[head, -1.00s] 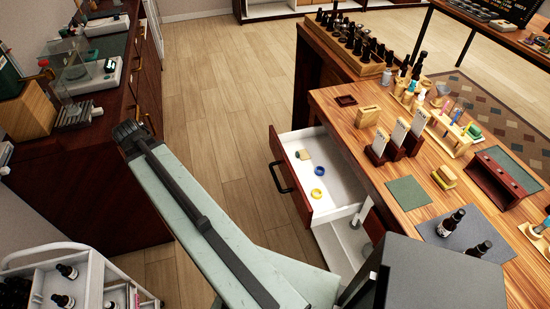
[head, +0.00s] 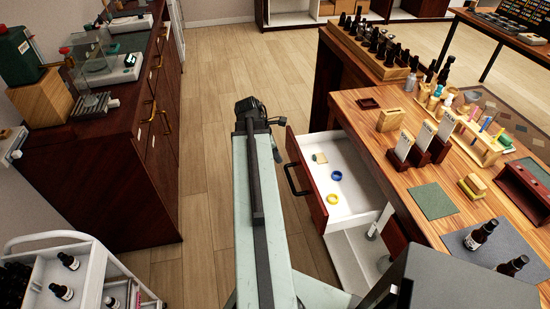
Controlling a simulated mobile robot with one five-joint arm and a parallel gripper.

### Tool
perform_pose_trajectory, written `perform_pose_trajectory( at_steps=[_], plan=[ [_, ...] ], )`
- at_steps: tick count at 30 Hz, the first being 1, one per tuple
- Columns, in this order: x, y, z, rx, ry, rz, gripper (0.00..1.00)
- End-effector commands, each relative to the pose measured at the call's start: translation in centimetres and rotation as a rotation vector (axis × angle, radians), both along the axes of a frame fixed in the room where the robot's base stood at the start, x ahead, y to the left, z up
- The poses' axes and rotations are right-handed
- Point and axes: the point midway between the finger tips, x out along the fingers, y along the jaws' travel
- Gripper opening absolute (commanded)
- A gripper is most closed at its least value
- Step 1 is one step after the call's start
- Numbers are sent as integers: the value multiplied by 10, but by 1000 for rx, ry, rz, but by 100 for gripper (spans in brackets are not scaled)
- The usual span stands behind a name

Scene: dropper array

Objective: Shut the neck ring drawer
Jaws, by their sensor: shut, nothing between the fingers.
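The neck ring drawer (head: 306,184) stands pulled out from the left side of the wooden workbench (head: 420,185). It has a dark red-brown front with a black bar handle (head: 296,180) and a white inside. A blue ring (head: 337,175), a yellow ring (head: 333,198) and a small beige piece (head: 320,158) lie in it. My arm reaches forward over the aisle, left of the drawer. My gripper (head: 278,152) shows small and dark at the arm's far end, just left of the drawer front in the picture. It is shut and empty. I see no contact with the drawer.
Below the drawer is a white open compartment (head: 352,262). Bottles and racks stand on the workbench. A dark cabinet (head: 95,190) with a balance lines the left wall. A white trolley (head: 90,280) with bottles stands at lower left. The wooden floor between is clear.

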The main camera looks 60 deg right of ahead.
Motion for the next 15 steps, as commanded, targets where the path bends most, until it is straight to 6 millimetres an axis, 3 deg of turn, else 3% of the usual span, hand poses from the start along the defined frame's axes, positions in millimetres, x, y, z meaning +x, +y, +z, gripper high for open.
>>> perform_pose_trajectory(
  at_steps=[1, 4, 6, 15],
  plan=[
    [-4, -3, -22, 0, 0, -3, 0],
    [-10, -8, -41, 0, 0, -2, 0],
    [-20, -16, -31, 0, 0, -4, 0],
    [-40, -33, -29, -1, 0, -2, 0]
  ],
)
